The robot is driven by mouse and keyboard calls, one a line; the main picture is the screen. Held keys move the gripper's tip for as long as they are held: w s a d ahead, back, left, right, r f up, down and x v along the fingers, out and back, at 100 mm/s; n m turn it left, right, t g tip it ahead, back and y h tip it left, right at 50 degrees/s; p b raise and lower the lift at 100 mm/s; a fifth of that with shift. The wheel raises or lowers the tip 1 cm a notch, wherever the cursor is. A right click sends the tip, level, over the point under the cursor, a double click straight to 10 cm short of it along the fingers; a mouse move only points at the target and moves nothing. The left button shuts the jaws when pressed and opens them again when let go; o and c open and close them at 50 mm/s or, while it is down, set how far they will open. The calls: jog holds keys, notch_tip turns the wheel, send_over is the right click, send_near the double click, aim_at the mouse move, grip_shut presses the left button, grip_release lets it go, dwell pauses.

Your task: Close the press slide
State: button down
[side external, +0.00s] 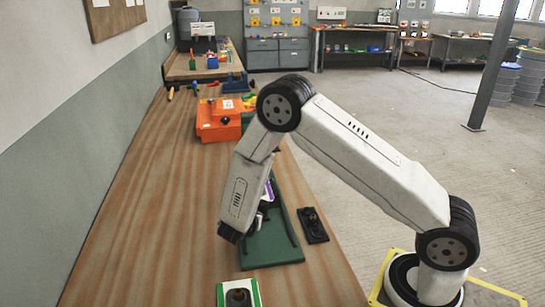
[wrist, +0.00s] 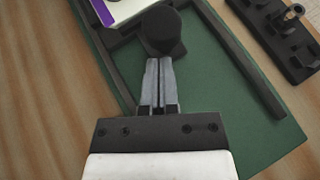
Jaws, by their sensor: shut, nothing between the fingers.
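The press has a green base plate (side external: 272,245), also in the wrist view (wrist: 245,118), with two dark rails along it. Between the rails, at the top of the wrist view, is a white and purple slide block (wrist: 120,10); part of it also shows beside my arm in the side view (side external: 270,191). A black round knob (wrist: 162,28) stands by the block. My gripper (wrist: 160,62) is shut and empty, its fingertips right at the knob's near side. I cannot tell whether they touch. In the side view my arm hides much of the slide.
A black fixture (side external: 313,225) lies right of the base, also in the wrist view (wrist: 280,30). A green and white block with a dark knob (side external: 239,296) is at the near edge. The wooden table is clear on the left.

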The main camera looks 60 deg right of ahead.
jog(key=v, duration=0.8)
jog(key=shift+a+f, duration=0.15)
jog(key=shift+s, duration=0.1)
jog(key=shift+s+d+r+m+g+y, duration=0.2)
jog(key=shift+s+d+m+g+y, duration=0.1)
jog(key=shift+s+m+g, duration=0.25)
jog(key=s+a+r+m+y, duration=0.1)
jog(key=s+r+m+y, duration=0.3)
jog(key=m, duration=0.6)
jog(key=s+a+r+m+y, duration=0.2)
jog(key=s+r+m+y, duration=0.2)
jog(key=s+m+y, duration=0.2)
jog(key=s+m, duration=0.2)
jog(key=m, duration=0.2)
jog(key=shift+s+y, duration=0.3)
jog(key=shift+y, duration=0.1)
